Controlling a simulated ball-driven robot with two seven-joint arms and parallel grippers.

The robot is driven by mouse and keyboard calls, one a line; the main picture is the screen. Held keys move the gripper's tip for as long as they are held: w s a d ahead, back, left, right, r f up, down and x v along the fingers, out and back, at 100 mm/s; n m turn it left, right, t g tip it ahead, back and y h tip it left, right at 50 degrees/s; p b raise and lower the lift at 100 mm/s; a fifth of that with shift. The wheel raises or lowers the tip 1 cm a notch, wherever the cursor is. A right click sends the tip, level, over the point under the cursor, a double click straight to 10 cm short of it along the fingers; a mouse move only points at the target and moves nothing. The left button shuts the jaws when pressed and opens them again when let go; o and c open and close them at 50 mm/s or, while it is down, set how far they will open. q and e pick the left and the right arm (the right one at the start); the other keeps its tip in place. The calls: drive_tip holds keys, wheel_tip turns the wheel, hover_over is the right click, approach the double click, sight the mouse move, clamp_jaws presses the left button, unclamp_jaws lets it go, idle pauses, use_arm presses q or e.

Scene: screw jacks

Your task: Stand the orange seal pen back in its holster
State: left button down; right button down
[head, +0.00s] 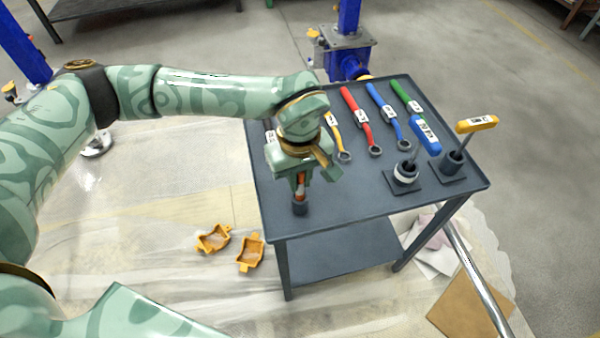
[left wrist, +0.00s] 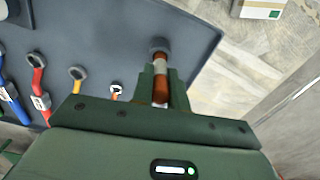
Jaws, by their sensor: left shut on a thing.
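The orange seal pen (head: 300,186) with a pale band is upright between the fingers of my left gripper (head: 301,179), above the near left part of the table. The pen also shows in the left wrist view (left wrist: 160,88), gripped between both fingers (left wrist: 161,84). The dark round holster (head: 300,208) stands on the tabletop directly below the pen, and its rim shows in the left wrist view (left wrist: 159,46). The pen's lower end meets the holster mouth in both views; how deep it sits inside, I cannot tell. My right gripper is not in view.
Wrenches with yellow (head: 334,119), red (head: 356,112), blue (head: 384,108) and green (head: 406,101) handles lie along the table's far side. Two holders with upright tools (head: 405,172) (head: 453,163) stand at the right. Bare tabletop (head: 348,197) lies right of the holster.

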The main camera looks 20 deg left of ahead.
use_arm(q)
drive_tip(key=shift+f, duration=0.45)
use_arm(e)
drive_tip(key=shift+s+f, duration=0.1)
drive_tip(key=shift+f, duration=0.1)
use_arm(q)
drive_tip(key=c, duration=1.3)
unclamp_jaws()
wheel_tip(320, 180, up, 16)
drive_tip(key=p, duration=0.4)
drive_tip(key=shift+r, duration=0.2)
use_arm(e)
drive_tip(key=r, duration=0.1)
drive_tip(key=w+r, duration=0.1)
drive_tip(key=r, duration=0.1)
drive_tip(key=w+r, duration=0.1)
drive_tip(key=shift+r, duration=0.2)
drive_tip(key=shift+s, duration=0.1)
